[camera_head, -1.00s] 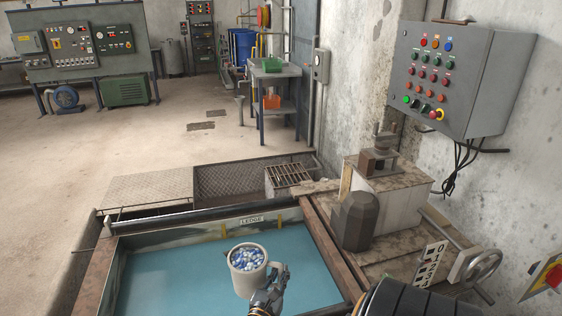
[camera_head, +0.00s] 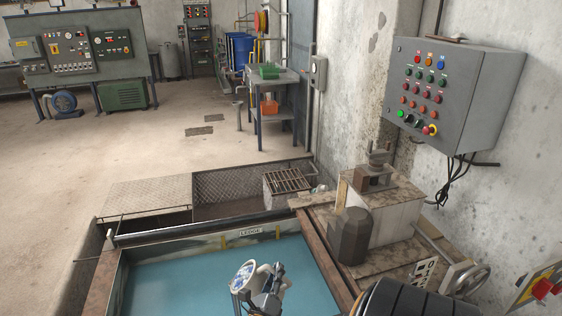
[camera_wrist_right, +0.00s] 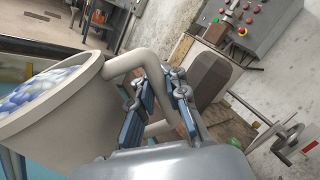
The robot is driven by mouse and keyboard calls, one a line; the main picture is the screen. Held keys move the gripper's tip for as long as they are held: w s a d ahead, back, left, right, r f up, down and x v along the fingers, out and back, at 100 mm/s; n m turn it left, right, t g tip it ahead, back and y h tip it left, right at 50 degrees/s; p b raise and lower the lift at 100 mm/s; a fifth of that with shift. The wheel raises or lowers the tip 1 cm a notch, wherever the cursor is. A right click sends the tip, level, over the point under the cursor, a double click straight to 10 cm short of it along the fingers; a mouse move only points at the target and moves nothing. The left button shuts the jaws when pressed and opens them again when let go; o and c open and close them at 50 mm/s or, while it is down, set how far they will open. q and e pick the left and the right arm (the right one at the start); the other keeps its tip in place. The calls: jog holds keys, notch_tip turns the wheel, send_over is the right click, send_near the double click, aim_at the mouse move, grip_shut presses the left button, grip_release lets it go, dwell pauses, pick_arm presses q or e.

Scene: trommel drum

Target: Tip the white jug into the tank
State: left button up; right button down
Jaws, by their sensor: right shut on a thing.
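The white jug (camera_head: 243,279) is held over the tank's blue-green water (camera_head: 180,278) and leans over to the left. Blue and white pieces fill its mouth. My right gripper (camera_head: 270,280) is shut on the jug's handle, at the jug's right side. In the right wrist view the jug (camera_wrist_right: 70,112) is large at the left, with its mouth facing left and pieces inside near the rim. The gripper's fingers (camera_wrist_right: 160,100) close around the handle there. My left gripper is not in view.
The tank's right rim (camera_head: 325,262) borders a ledge with a motor block (camera_head: 348,237) and a handwheel (camera_head: 465,278). A dark roller bar (camera_head: 200,226) runs along the back edge. A control box (camera_head: 445,88) hangs on the right wall.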

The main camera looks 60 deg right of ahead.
aim_at(261, 272)
jog(key=w+n, duration=0.1)
jog(key=w+a+n+p, duration=0.1)
jog(key=n, duration=0.1)
jog(key=w+n+t+p, duration=0.1)
jog(key=shift+w+a+r+n, duration=0.1)
jog(key=shift+a+r+n, duration=0.1)
jog(key=shift+r+n, duration=0.2)
jog(key=shift+w+a+f+n+p, duration=0.1)
jog(key=shift+w+a+n+p, duration=0.05)
jog(key=shift+w+n+p, duration=0.3)
jog(key=w+n, duration=0.1)
jog(key=w+a+n+t, duration=0.1)
jog(key=w+f+n, duration=0.1)
jog(key=n, duration=0.1)
jog(key=shift+w+a+f, duration=0.1)
jog(key=shift+w+a, duration=0.05)
jog(key=shift+a, duration=0.15)
jog(key=shift+w+a+n+t+y+p, duration=0.15)
jog(key=shift+w+a+n+t, duration=0.1)
jog(key=shift+w+n, duration=0.3)
jog(key=shift+w+a+n+t+y+p, duration=0.2)
jog(key=shift+w+n, duration=0.15)
jog(key=shift+n, duration=0.25)
